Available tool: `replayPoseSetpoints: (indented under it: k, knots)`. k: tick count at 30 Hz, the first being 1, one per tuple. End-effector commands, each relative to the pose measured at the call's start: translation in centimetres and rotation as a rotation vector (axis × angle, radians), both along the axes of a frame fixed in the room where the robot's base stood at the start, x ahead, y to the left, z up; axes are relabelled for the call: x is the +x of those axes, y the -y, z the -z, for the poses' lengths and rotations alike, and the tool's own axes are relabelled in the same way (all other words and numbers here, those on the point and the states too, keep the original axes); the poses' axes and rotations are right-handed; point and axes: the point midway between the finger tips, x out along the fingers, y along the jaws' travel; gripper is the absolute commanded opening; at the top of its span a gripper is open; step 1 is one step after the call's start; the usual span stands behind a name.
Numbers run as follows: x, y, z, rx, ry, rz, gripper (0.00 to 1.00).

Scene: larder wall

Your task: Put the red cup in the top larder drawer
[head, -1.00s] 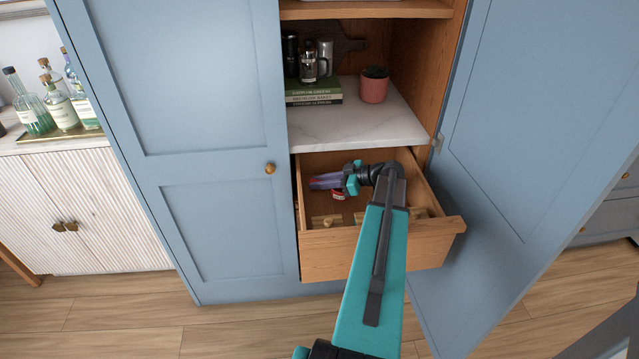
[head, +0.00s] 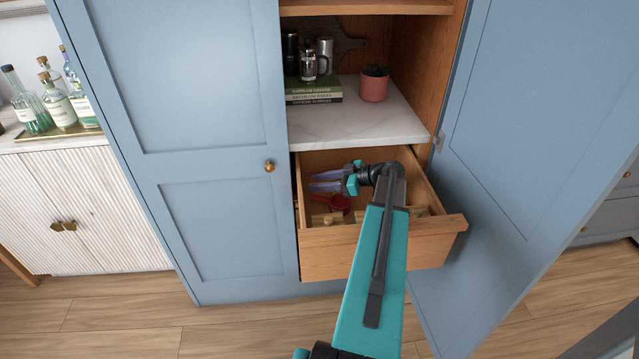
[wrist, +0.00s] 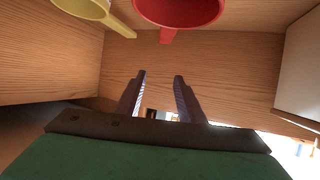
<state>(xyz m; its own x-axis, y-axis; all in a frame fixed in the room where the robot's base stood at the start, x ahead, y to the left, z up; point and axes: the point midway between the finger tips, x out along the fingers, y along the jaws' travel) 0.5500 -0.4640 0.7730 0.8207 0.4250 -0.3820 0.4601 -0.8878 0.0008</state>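The red cup (head: 340,202), a scoop with a short handle, is inside the open larder drawer (head: 375,257), below and beside my gripper's fingers in the head view. My gripper (head: 314,182) is over the inside of the drawer, with its fingers spread and nothing between them. In the wrist view the red cup (wrist: 178,10) is at the top edge, partly cut off, apart from the open fingers (wrist: 160,76). The head view does not clearly show how the cup rests.
A yellow cup (wrist: 92,8) is left of the red one in the wrist view. Above the drawer, a marble shelf (head: 350,128) holds books (head: 314,92), a glass press and a pink plant pot (head: 374,88). The blue right door (head: 540,150) stands open; the left one (head: 225,220) is shut.

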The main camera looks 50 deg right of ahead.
Motion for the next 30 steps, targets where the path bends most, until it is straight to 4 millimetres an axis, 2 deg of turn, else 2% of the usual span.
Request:
replayPoseSetpoints:
  k: [13,25,30]
  knots:
    - [0.0,-0.1,0.3,0.004,-0.002,0.000,0.35]
    - [0.0,0.0,-1.3,0.002,-0.001,0.000,0.35]
    - [-1.7,0.9,-1.6,0.000,0.000,0.002,0.35]
